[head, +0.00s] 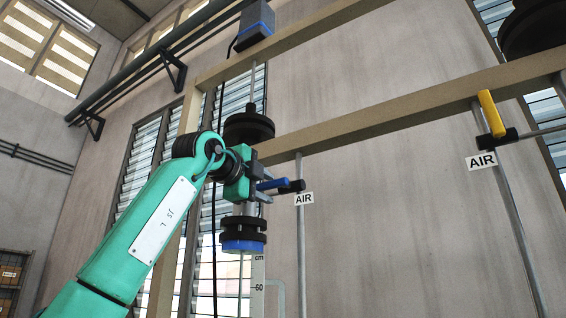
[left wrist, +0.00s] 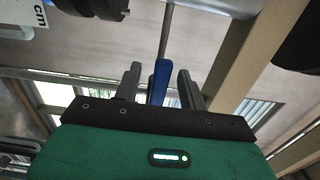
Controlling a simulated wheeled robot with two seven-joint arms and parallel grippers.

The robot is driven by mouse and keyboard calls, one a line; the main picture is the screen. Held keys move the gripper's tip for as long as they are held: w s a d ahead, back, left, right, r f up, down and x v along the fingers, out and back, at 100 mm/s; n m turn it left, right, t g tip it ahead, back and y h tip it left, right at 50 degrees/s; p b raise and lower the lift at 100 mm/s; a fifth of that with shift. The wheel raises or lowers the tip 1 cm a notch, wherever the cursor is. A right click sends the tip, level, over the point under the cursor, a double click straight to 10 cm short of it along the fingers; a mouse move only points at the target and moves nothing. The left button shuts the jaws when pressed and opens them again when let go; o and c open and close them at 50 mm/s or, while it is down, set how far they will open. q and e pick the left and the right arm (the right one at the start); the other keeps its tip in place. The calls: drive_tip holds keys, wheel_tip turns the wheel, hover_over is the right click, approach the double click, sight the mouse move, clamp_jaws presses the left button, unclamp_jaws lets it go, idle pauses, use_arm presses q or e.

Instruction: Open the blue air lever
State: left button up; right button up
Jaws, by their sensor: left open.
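The blue air lever (head: 272,184) sticks out to the left of a black valve body on a grey vertical pipe, beside a white AIR label (head: 304,198). My left gripper (head: 264,187) is at the lever. In the left wrist view the blue lever (left wrist: 161,82) lies between the two fingers of the left gripper (left wrist: 159,75). Gaps show on both sides of the lever, so the fingers are open and not clamped on it. My right gripper is not in view.
A yellow lever (head: 491,113) with its own AIR label (head: 480,161) is on another pipe at the right. Wooden beams (head: 375,117) cross behind. Black weights (head: 248,128) and a blue-bottomed stack (head: 243,245) hang close to my left gripper, above a cm scale (head: 258,283).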

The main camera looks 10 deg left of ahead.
use_arm(q)
drive_tip(key=shift+s+a+f+b, duration=0.1)
drive_tip(key=shift+s+a+b, duration=0.05)
drive_tip(key=shift+s+b, duration=0.2)
drive_tip(key=b+v, duration=0.3)
drive_tip(key=v, duration=0.3)
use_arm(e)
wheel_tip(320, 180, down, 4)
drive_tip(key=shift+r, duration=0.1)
use_arm(q)
drive_tip(key=b+v, duration=0.4)
drive_tip(key=v, duration=1)
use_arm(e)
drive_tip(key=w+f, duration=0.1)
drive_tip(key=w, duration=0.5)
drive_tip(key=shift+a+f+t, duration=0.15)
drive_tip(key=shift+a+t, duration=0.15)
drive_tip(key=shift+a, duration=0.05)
